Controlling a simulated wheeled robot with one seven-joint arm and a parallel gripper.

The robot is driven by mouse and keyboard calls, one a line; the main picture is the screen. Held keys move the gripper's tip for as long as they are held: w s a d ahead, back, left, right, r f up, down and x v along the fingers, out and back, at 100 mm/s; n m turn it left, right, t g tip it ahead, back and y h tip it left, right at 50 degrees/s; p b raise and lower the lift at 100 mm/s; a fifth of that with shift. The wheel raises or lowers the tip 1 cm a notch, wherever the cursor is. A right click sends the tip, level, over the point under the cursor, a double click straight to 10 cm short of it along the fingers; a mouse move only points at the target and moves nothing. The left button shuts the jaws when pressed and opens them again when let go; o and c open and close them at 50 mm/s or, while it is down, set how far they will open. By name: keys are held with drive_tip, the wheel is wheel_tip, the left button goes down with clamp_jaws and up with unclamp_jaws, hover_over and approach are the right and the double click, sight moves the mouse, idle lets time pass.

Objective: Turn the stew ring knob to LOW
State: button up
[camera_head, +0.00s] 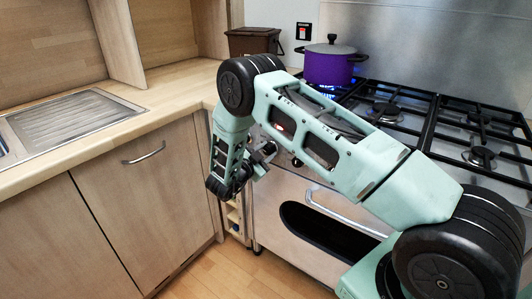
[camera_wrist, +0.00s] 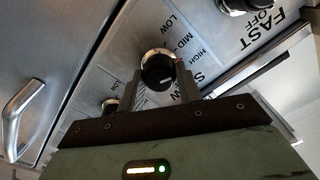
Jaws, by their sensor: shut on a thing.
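In the wrist view a black knob with a silver rim (camera_wrist: 158,68) sits between the two fingers of my gripper (camera_wrist: 160,86), which is shut on it. A pale mark shows on the knob's face; I cannot tell exactly which label it points to. LOW, MID and HIGH are printed on the steel panel beside it. A larger word is partly hidden behind a finger. In the head view my gripper (camera_head: 264,158) is at the left end of the cooker front, and my arm hides the knob. A purple lidded pot (camera_head: 330,66) stands over a blue flame on the back left ring.
Another knob (camera_wrist: 242,4) marked FAST and OFF is at the top of the wrist view, and one (camera_wrist: 110,105) is behind the left finger. A wooden counter (camera_head: 178,85) with a sink borders the cooker.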

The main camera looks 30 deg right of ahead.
drive_tip(key=n, duration=1)
drive_tip(key=shift+a+p, duration=0.1)
drive_tip(key=shift+p, duration=0.3)
idle(0.3)
drive_tip(key=o, duration=1)
drive_tip(key=b+v, duration=0.1)
drive_tip(key=v, duration=1.6)
drive_tip(key=shift+a+b, duration=0.2)
drive_tip(key=shift+b, duration=0.2)
